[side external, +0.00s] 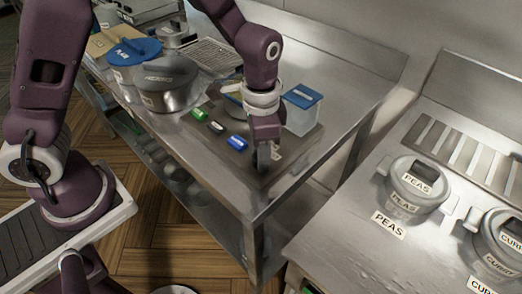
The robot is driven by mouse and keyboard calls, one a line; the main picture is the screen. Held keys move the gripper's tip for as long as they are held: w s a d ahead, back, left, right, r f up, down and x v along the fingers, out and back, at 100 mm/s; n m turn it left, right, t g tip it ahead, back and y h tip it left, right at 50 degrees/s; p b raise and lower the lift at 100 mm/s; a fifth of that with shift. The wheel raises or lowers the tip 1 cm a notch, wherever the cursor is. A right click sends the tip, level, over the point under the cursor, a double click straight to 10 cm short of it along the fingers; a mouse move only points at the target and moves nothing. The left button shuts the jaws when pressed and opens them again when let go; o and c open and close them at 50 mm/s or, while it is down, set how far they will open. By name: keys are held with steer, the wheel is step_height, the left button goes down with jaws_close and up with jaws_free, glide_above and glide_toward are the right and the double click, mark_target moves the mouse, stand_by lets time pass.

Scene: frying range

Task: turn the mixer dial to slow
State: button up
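My gripper (264,158) points down at the near corner of the steel table (300,185), close to its top. A small pale card or label (277,152) shows right beside the fingers; I cannot tell whether they touch it. The fingers are seen edge-on and dark, so their opening is unclear. I cannot make out a mixer or a dial in this view; my arm hides part of the table behind it.
A lidded steel pot (168,87) is farther left. Pots marked PEAS (414,190) and CURRY (500,240) stand on the right counter.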

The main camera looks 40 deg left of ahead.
jaws_close()
steer(key=shift+n, duration=0.3)
steer(key=n, duration=1.1)
steer(key=shift+n, duration=2.1)
steer(key=o, duration=1)
jaws_free()
steer(key=shift+c, duration=0.2)
